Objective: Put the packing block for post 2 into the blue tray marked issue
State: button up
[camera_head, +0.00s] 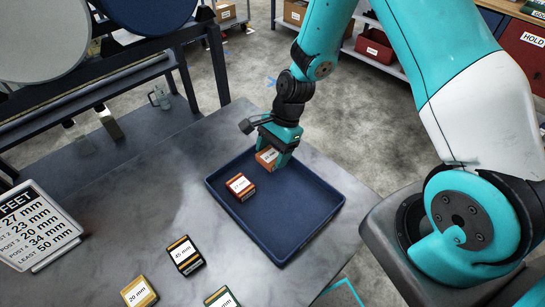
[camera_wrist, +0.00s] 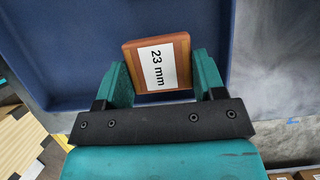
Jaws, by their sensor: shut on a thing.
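My gripper (camera_head: 279,147) is over the back part of the blue tray (camera_head: 326,222), pointing down. It is shut on an orange-brown block (camera_head: 266,158). In the wrist view this block (camera_wrist: 157,78) sits between the two green fingers and its white label reads 23 mm. I cannot tell if its underside touches the tray floor. A second orange-red block (camera_head: 240,186) stands in the tray, to the left and nearer; its label is hard to read. The sign (camera_head: 38,230) at the left shows a 23 mm line that looks like post 2; its left edge is cut off.
In front of the tray lie a dark 45 mm block (camera_head: 185,256), a yellow 20 mm block (camera_head: 138,292) and a green-edged block (camera_head: 222,298), partly cut off. The grey table (camera_head: 140,205) is clear left of the tray. The tray's right half is empty.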

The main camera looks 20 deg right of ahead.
aim_at(276, 151)
jog(key=shift+f, duration=1.45)
jog(key=shift+f, duration=0.2)
jog(key=o, duration=0.9)
jog(key=shift+o, duration=0.2)
jog(key=b+v, duration=0.2)
jog(key=v, duration=1)
jog(key=s+a+r+n, duration=0.3)
jog(key=s+r+n, duration=0.1)
jog(key=r+n, duration=0.15)
jog(key=s+a+r+n, duration=0.3)
jog(key=a+r+n, duration=0.1)
jog(key=r, duration=0.2)
jog(key=s+a+r+n, duration=0.1)
jog(key=s+r+n, duration=0.2)
jog(key=s+n, duration=0.3)
jog(key=s+a+r+n+t, duration=0.1)
jog(key=s+a+r+n, duration=0.1)
jog(key=s+r+n, duration=0.2)
jog(key=s+n, duration=0.2)
jog(key=s, duration=0.1)
jog(key=shift+s, duration=0.15)
jog(key=shift+r, duration=0.1)
